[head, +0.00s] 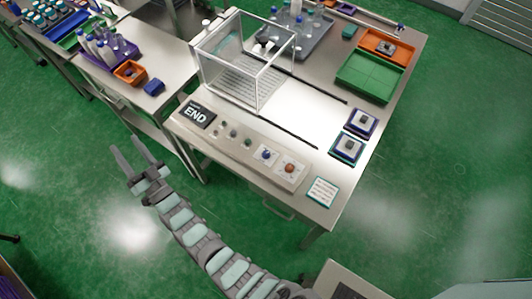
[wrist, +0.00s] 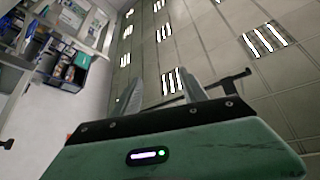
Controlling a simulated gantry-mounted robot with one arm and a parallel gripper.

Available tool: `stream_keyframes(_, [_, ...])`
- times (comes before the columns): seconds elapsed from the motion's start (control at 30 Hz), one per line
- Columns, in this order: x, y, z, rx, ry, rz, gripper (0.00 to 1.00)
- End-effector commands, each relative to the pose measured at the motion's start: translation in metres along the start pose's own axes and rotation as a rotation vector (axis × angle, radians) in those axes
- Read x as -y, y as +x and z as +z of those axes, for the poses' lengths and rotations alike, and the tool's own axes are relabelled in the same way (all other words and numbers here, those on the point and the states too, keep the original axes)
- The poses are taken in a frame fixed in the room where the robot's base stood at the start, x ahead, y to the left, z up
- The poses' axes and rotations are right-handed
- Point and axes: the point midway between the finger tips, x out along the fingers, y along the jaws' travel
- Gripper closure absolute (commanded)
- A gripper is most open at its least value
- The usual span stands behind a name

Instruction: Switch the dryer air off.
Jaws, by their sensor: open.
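A row of controls runs along the front strip of the steel table in the head view. It has several small knobs or buttons (head: 233,133), a blue knob (head: 266,154) and an orange-red knob (head: 289,168). Labels are too small to read, so I cannot tell which one is for the dryer air. My gripper (head: 134,159) is open and empty, left of the table's front edge and apart from the controls. In the wrist view my gripper (wrist: 172,92) points toward the ceiling, with nothing between its fingers.
A clear framed box (head: 247,62) stands on the table behind the controls. A green tray (head: 372,76) and two small square fixtures (head: 361,122) are at the right. A side bench (head: 140,75) holds bottle racks. Green floor is free in front.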

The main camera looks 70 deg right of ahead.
Motion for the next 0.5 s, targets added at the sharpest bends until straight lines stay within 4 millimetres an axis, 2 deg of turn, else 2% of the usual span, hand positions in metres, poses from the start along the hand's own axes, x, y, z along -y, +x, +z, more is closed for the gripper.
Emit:
stream_keyframes(0.03, [-0.028, 0.021, 0.021, 0.055, 0.029, 0.054, 0.50])
stream_keyframes(0.2, [-0.101, 0.066, 0.082, 0.270, 0.152, 0.222, 0.50])
stream_keyframes(0.3, [-0.142, 0.081, 0.110, 0.397, 0.226, 0.323, 0.50])
stream_keyframes(0.37, [-0.165, 0.087, 0.120, 0.467, 0.267, 0.381, 0.50])
stream_keyframes(0.5, [-0.217, 0.085, 0.137, 0.637, 0.354, 0.529, 0.50])
